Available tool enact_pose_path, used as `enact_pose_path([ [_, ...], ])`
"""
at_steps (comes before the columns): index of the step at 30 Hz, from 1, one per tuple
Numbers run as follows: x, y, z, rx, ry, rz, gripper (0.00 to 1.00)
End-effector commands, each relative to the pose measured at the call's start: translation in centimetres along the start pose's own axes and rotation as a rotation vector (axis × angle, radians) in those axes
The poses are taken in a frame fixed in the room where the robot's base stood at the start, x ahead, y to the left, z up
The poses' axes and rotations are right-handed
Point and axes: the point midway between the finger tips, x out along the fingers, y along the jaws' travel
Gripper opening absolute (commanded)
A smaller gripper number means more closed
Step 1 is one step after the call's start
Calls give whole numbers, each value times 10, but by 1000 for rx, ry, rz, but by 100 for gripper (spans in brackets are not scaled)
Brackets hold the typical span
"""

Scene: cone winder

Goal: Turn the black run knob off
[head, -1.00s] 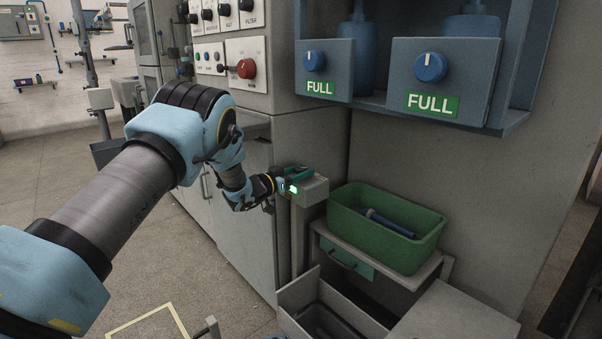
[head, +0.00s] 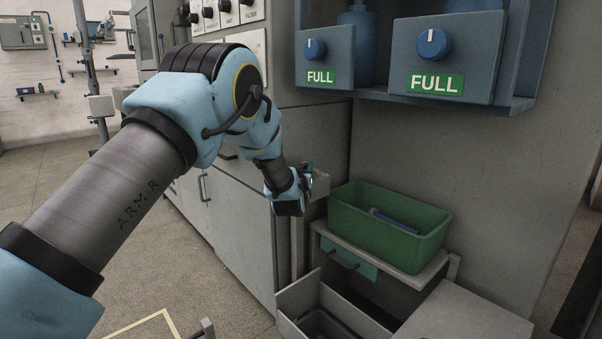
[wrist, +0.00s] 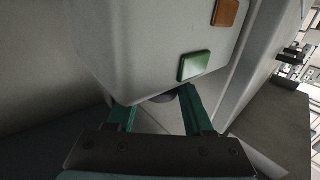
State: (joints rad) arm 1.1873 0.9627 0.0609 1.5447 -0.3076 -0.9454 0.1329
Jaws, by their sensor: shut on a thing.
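In the wrist view the green fingers of my gripper (wrist: 160,108) reach under the edge of a grey box (wrist: 150,45). A dark round part, which looks like the black run knob (wrist: 170,97), shows between them, mostly hidden by the box. The gripper is shut on it; the fingertips are partly hidden. A green square light (wrist: 194,65) and an orange square (wrist: 226,12) sit on the box. In the head view my gripper (head: 306,178) is at the small grey box (head: 320,184), and my wrist covers the knob and the green light.
A green bin (head: 385,240) with a dark blue rod stands just right of the box. An open grey drawer (head: 300,298) is below. Blue panels (head: 447,55) with dials and FULL labels hang above.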

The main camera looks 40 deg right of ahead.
Motion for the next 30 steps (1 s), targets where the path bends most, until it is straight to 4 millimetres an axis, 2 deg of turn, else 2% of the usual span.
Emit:
enact_pose_path([
  [20, 0, 0, 0, 0, -1, -62, 0],
  [21, 0, 0, 0, -1, 0, -62, 56],
  [28, 0, 0, 0, -1, 0, -62, 82],
  [30, 0, 0, 0, -1, 0, -62, 82],
])
